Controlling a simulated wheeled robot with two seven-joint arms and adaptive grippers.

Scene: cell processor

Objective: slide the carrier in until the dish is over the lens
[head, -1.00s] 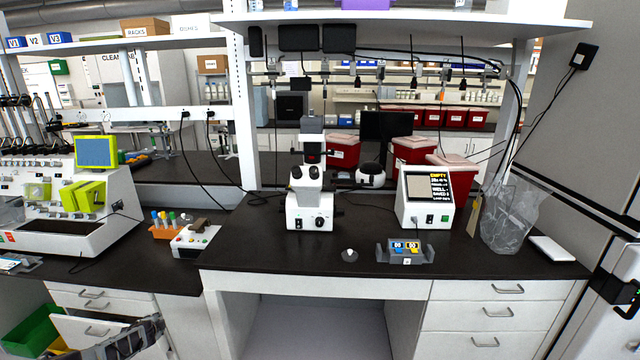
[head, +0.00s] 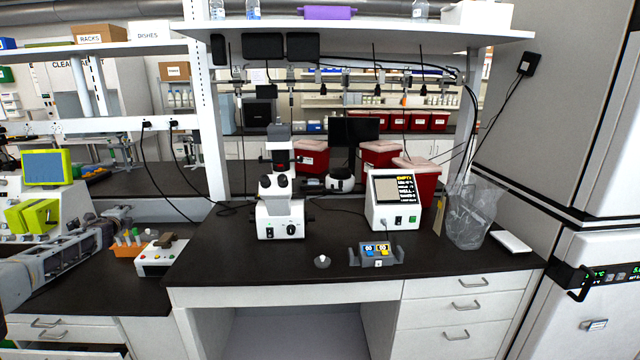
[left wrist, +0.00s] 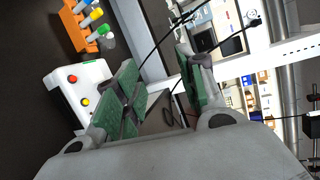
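The white microscope (head: 280,205) stands upright on the dark bench, with its stage above the base. I cannot make out a carrier, dish or lens on it at this size. A grey holder (head: 378,256) with blue and yellow number blocks sits at the front of the bench, right of the microscope. A small round pale piece (head: 322,261) lies left of the holder. My left gripper (head: 95,232) is at the left, well away from the microscope. In the left wrist view its green-padded fingers (left wrist: 156,62) are apart, with nothing between them. My right gripper is not in view.
A display box (head: 393,200) reading EMPTY stands right of the microscope. A white button box (head: 160,255) and an orange tube rack (head: 127,245) are near my left gripper. A clear bag (head: 470,215) stands at the right. The bench front before the microscope is clear.

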